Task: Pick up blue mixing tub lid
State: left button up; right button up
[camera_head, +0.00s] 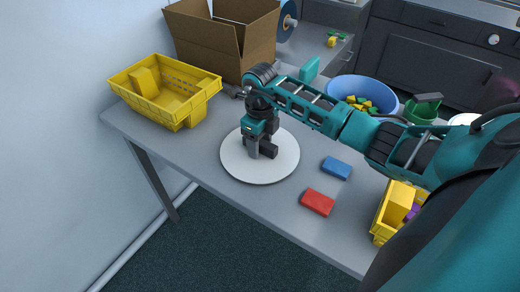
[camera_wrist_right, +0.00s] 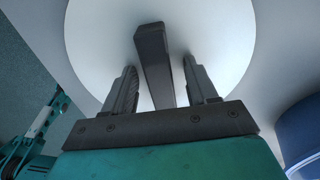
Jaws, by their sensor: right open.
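The lid (camera_head: 240,168) is a round white disc with a dark bar handle (camera_head: 269,151), lying flat on the grey table. In the right wrist view the white lid (camera_wrist_right: 225,25) fills the middle and its dark handle (camera_wrist_right: 154,60) stands up between my fingers. My right gripper (camera_head: 258,145) is low over the lid, pointing down. It is open in the right wrist view (camera_wrist_right: 162,82), with one finger on each side of the handle and gaps between them. The blue tub (camera_head: 341,88) stands behind my right arm with small yellow and green pieces inside. My left gripper is not in view.
A blue block (camera_head: 336,168) and a red block (camera_head: 318,202) lie right of the lid. A yellow crate (camera_head: 145,103) stands at the left, an open cardboard box (camera_head: 215,45) behind, and a yellow bin (camera_head: 382,228) at the front right. The table's front edge is close to the lid.

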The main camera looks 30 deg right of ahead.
jog(key=shift+f, duration=0.15)
jog(key=c, duration=1.1)
jog(key=shift+o, duration=0.2)
